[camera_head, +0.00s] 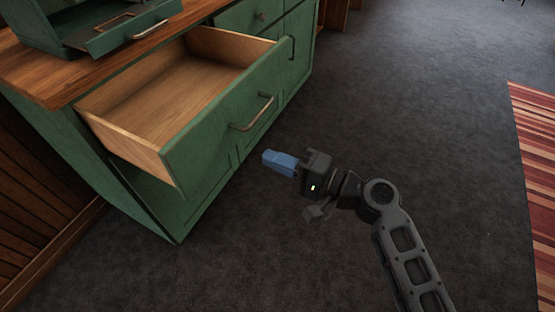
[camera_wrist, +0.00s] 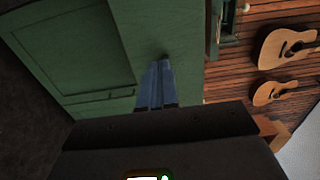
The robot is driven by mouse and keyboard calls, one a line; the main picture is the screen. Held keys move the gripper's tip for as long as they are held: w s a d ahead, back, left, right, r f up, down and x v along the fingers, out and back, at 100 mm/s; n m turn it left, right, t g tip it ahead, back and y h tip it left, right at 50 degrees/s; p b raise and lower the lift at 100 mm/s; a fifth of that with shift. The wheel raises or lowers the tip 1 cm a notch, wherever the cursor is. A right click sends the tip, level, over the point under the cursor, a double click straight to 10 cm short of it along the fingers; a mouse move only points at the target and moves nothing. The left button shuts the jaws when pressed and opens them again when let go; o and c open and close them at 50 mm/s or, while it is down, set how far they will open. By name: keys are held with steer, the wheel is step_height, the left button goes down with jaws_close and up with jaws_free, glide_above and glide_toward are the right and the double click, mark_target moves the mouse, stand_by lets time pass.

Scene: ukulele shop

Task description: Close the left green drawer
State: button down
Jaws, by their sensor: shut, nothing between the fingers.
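The left green drawer (camera_head: 222,125) is pulled well out of the green cabinet in the head view. Its wooden inside is empty, and a metal bar handle (camera_head: 252,113) is on its front. My gripper (camera_head: 266,158), with blue fingers, is shut and empty. In the head view it is to the right of the drawer front, below the handle in the picture, and looks apart from it. In the wrist view the shut fingers (camera_wrist: 164,66) point towards a green panelled surface (camera_wrist: 75,45). I cannot tell the exact gap there.
A green box (camera_head: 90,30) with a small open drawer stands on the wooden cabinet top (camera_head: 45,75). Another green drawer (camera_head: 250,14) is at the right. Grey carpet (camera_head: 420,90) is clear around my arm. A striped rug (camera_head: 535,150) lies at right. Guitars (camera_wrist: 288,48) hang on a wooden wall.

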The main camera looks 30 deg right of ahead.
mark_target(220, 138)
steer(key=x, duration=1.1)
steer(key=shift+p, duration=0.3)
steer(key=b+x, duration=0.7)
steer(key=x, duration=0.6)
steer(key=b+x, duration=0.6)
steer(key=x, duration=0.7)
steer(key=shift+w+a+f+b, duration=0.2)
steer(key=shift+w+b, duration=0.05)
steer(key=shift+b, duration=0.15)
steer(key=shift+w+a, duration=0.15)
steer(key=shift+w, duration=0.05)
steer(key=shift+r, duration=0.4)
